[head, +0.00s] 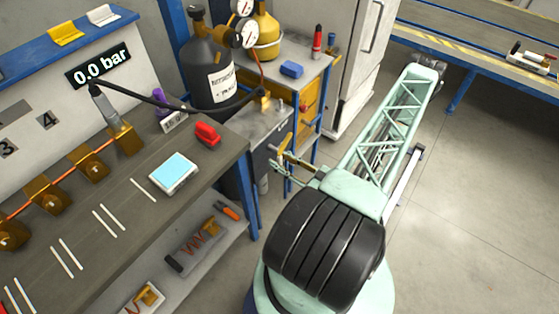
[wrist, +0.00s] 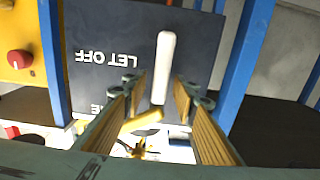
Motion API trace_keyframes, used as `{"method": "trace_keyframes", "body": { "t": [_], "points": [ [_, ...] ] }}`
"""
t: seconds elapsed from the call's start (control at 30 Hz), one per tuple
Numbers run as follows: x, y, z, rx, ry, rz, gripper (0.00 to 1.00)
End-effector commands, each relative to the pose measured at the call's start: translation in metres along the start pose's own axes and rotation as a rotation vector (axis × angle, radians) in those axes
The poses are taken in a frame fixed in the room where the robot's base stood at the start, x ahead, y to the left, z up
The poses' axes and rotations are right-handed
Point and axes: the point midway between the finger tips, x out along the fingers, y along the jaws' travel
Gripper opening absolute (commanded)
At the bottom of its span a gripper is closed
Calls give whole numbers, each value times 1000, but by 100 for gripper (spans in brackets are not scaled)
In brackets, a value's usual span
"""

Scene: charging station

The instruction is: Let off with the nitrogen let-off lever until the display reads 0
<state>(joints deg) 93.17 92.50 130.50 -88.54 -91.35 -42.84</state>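The display (head: 98,65) on the bench's back panel reads 0.0 bar. The dark nitrogen bottle (head: 208,70) stands behind the bench, with gauges on top. In the wrist view a dark panel (wrist: 100,30) carries the words LET OFF, upside down, and a pale upright bar (wrist: 165,65). A yellow lever-like piece (wrist: 142,120) lies between my fingers, below the bar; I cannot tell whether they are joined. My gripper (wrist: 160,88) has its fingers apart, one on each side of bar and yellow piece, with no clear grip. In the head view my gripper (head: 284,163) is beside the grey unit, partly hidden.
A red knob (wrist: 19,59) on a yellow box and blue frame posts (wrist: 243,60) flank the panel. The bench (head: 218,150) at left holds a tablet (head: 174,173) and a red item (head: 207,134). A white cabinet (head: 348,60) stands behind.

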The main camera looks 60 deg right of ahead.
Motion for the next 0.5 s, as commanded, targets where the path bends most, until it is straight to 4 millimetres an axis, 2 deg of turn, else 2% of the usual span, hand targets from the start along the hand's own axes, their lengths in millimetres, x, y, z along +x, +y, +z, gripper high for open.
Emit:
{"method": "trace_keyframes", "body": {
  "t": [0.33, 0.5],
  "points": [
    [0, 0, 0, 0, 0, 0, 25],
    [0, 0, 0, 0, 0, 1, 10]
  ]
}}
